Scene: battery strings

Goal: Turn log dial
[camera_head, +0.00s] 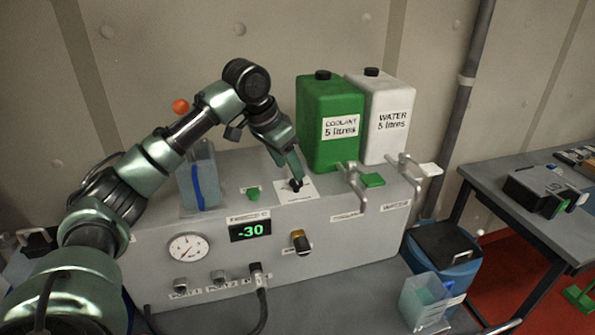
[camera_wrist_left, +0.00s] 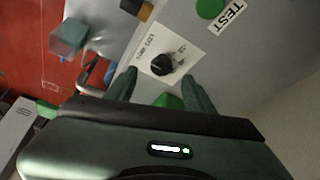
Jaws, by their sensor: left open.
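The log dial is a small black knob on a white label, on top of the grey machine (camera_head: 335,238). In the left wrist view the log dial (camera_wrist_left: 162,64) sits just beyond and between the fingertips of my left gripper (camera_wrist_left: 158,78), with "LOG" lettering partly readable on its label (camera_wrist_left: 184,47). The two green fingers are apart and the jaws look empty. In the head view my left gripper (camera_head: 297,177) reaches down from above, right at the dial and partly covering it. The dial's setting is too small to read. My right gripper is not in view.
A green coolant container (camera_head: 318,150) and a white water container (camera_head: 398,140) stand behind the dial. Metal valve handles (camera_head: 355,186) rise to its right. A green button (camera_head: 253,194) is to its left. The front display (camera_head: 250,230) reads -30.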

